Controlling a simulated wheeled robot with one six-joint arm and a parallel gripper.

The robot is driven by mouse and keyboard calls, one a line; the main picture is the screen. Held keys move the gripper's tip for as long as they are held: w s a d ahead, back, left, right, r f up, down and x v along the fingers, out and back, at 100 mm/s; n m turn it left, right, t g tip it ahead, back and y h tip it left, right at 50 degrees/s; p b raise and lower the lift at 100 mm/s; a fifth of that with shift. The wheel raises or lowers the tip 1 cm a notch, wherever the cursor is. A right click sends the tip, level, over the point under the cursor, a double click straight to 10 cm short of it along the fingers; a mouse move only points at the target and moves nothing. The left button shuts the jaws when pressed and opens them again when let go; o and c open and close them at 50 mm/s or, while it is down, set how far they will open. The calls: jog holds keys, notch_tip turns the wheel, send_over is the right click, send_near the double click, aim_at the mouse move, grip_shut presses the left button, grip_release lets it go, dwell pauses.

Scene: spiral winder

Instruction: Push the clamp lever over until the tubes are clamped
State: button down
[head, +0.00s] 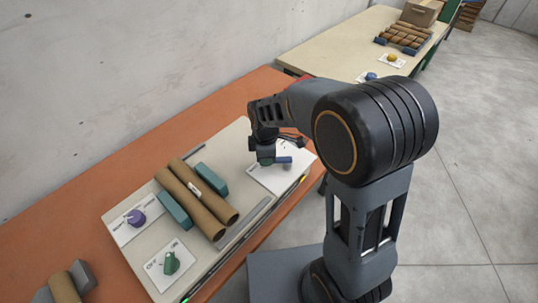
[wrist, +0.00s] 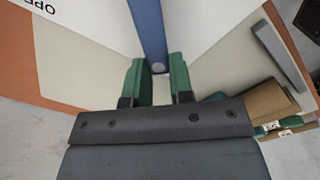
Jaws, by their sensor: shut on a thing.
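The blue clamp lever (head: 285,160) shows beside my gripper (head: 266,160), above a white plate (head: 285,182) at the right end of the machine bed. In the wrist view the lever is a blue bar (wrist: 151,32) running from the top edge to between the green fingertips of my gripper (wrist: 158,70). My gripper is shut on the lever's near end. The lever's pivot is hidden. Two brown tubes (head: 207,198) lie side by side on the bed between two teal blocks (head: 210,179). A tube (wrist: 268,102) also shows at the right in the wrist view.
A purple knob (head: 136,217) and a green knob (head: 171,263) sit on white labels at the bed's left end. Another brown tube (head: 64,290) lies at the lower left. A second table (head: 330,45) with several brown rolls stands behind. The orange bench (head: 60,240) borders the wall.

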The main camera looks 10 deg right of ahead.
jog(key=c, duration=1)
grip_release()
notch_tip(320, 180, up, 14)
jog(key=shift+f, duration=0.1)
dwell(0.3)
